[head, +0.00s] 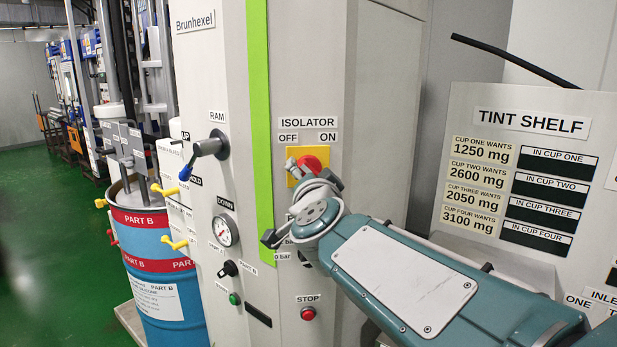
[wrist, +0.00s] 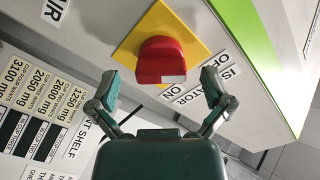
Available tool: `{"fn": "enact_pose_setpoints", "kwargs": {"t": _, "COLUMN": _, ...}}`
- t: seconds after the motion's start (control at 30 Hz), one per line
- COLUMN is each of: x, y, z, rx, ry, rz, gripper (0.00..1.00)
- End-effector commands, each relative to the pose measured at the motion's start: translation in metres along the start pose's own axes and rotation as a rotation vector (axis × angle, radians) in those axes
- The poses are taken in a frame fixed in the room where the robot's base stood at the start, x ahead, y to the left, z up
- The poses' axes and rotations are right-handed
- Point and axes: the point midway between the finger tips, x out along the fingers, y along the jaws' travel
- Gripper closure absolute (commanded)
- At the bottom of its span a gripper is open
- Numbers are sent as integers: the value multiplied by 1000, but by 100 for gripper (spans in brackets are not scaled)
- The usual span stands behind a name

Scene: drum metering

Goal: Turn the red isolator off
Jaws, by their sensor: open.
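The red isolator (head: 313,162) is a knob on a yellow plate (head: 291,166), below the ISOLATOR label with OFF at left and ON at right. My gripper and wrist partly cover it in the head view. In the wrist view the red isolator (wrist: 162,60) stands out from the yellow plate (wrist: 190,20), close ahead of my gripper (wrist: 164,84). My gripper is open and empty, with one finger to each side of the knob and a gap at both sides. I cannot tell which label the knob points to.
The panel also carries a RAM lever (head: 207,147), a pressure gauge (head: 225,230), a black knob (head: 228,268) and a red STOP button (head: 308,313). A tint shelf sign (head: 531,123) stands at right. A blue drum (head: 155,265) stands at left beside open green floor.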

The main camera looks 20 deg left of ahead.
Motion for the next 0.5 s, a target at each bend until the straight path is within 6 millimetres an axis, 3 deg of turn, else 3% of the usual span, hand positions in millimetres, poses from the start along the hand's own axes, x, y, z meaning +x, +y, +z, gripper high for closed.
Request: {"fn": "enact_pose_setpoints", "kwargs": {"t": 0.5, "x": -90, "y": 0, "z": 3, "rx": -1, "ry": -3, "rz": -1, "gripper": 0}}
